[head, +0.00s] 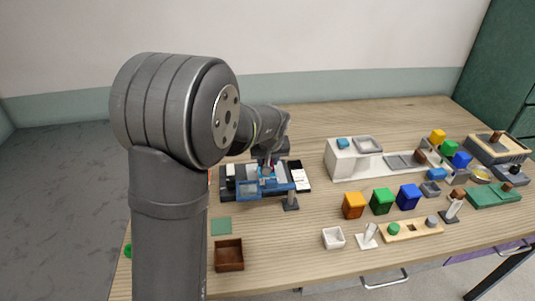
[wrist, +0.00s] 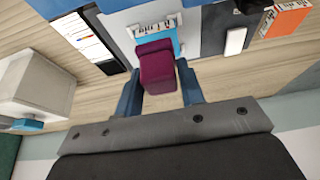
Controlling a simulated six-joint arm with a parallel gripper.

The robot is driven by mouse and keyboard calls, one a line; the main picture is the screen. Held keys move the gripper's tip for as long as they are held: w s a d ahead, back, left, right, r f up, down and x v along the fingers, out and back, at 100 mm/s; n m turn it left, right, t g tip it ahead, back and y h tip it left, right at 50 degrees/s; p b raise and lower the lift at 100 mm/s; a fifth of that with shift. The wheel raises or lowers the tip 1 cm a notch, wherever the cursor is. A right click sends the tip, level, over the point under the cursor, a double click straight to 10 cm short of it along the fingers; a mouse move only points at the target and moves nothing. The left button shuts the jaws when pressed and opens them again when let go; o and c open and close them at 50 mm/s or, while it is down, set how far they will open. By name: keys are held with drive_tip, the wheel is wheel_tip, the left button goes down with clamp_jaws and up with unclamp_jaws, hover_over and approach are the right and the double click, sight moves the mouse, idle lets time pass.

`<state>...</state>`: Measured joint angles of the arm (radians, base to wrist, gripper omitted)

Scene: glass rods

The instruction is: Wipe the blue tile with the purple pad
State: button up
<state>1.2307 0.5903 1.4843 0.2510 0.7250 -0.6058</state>
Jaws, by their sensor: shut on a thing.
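The purple pad (wrist: 157,65) is a block held between the two fingers of my gripper (wrist: 160,90) in the wrist view. My gripper is shut on it. The blue tile (wrist: 163,36) lies just beyond the pad, with dark marks on its surface and a pale border. The pad's far end overlaps the tile in this view; I cannot tell if they touch. In the head view my gripper (head: 267,168) is over the dark rack on the table, and the blue tile (head: 266,184) shows only in part below it.
A white block (head: 351,159) with a tray stands right of the rack. Orange (head: 353,205), green (head: 382,201) and blue (head: 408,197) cubes sit in front of it. A brown box (head: 229,255) and a green square (head: 221,226) lie at the front left. A white card (wrist: 84,38) lies beside the tile.

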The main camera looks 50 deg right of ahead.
drive_tip(key=shift+f, duration=0.85)
drive_tip(key=shift+x, duration=1.15)
drive_tip(key=shift+c, duration=0.4)
drive_tip(key=shift+w+d, duration=1.65)
drive_tip(key=shift+w, duration=0.05)
drive_tip(key=shift+s+a, duration=1.9)
drive_tip(key=shift+s, duration=0.05)
wheel_tip(320, 180, up, 2)
drive_tip(key=shift+r, duration=0.2)
drive_tip(key=shift+a+r, duration=0.1)
drive_tip(key=shift+r, duration=2.85)
